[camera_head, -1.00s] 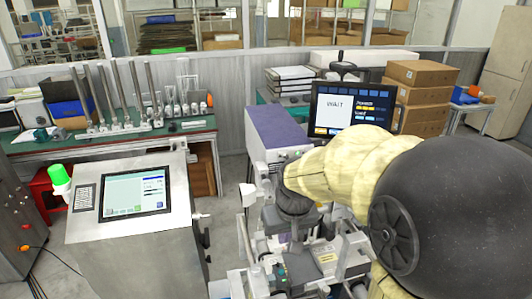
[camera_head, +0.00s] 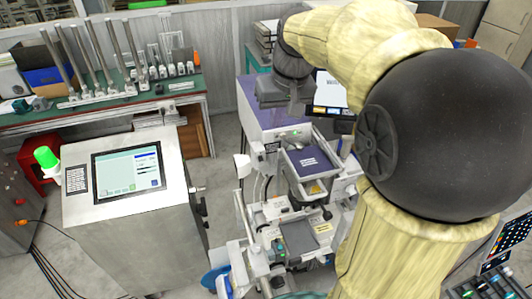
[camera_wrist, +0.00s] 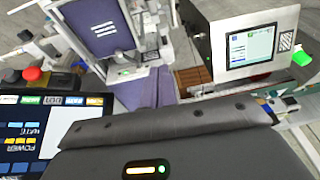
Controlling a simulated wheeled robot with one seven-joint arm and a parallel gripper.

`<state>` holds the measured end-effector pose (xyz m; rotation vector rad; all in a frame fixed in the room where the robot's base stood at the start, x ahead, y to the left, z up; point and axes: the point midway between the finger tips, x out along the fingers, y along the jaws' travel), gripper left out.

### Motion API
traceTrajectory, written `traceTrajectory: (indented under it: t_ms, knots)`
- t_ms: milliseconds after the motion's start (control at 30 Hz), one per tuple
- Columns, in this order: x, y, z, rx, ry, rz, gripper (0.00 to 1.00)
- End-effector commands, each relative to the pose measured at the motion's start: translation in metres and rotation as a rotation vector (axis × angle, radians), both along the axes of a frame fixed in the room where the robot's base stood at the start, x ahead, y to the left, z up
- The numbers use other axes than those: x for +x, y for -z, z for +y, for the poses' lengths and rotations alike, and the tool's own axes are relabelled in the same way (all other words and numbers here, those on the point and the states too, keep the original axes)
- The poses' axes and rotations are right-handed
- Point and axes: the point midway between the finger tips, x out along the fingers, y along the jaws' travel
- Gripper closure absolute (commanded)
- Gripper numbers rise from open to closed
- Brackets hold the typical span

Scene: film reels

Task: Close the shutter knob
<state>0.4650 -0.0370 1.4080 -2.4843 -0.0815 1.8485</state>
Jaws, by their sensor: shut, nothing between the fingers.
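The purple and white machine (camera_head: 258,119) stands at the centre of the head view. A purple panel with white lines (camera_head: 308,161) sits on its front, and this panel is also at the top of the wrist view (camera_wrist: 92,22). A small dark knob-like part (camera_head: 327,214) shows below the panel; I cannot tell whether it is the shutter knob. My gripper (camera_head: 296,108) is shut and empty, above the machine's top and behind the panel in the picture. Its dark body fills the bottom of the wrist view, where no fingertips can be made out.
A grey console with a screen (camera_head: 127,180) and green lamp stands at the left. A monitor (camera_head: 331,90) is partly hidden by my arm. A green bench (camera_head: 110,115) with several upright rods stands behind. A red button (camera_wrist: 33,75) shows beside the monitor in the wrist view.

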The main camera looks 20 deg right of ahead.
Motion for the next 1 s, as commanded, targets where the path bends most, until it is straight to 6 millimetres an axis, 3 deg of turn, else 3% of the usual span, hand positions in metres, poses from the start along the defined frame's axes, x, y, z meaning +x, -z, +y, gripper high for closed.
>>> traceTrajectory:
  t_ms: [167, 800, 1000]
  knots:
    - [0.004, 0.012, 0.002, 0.001, -0.002, 0.004, 1.00]
    - [0.027, 0.113, 0.013, 0.001, -0.005, 0.007, 1.00]
    - [0.028, 0.132, 0.017, 0.001, -0.005, 0.002, 1.00]
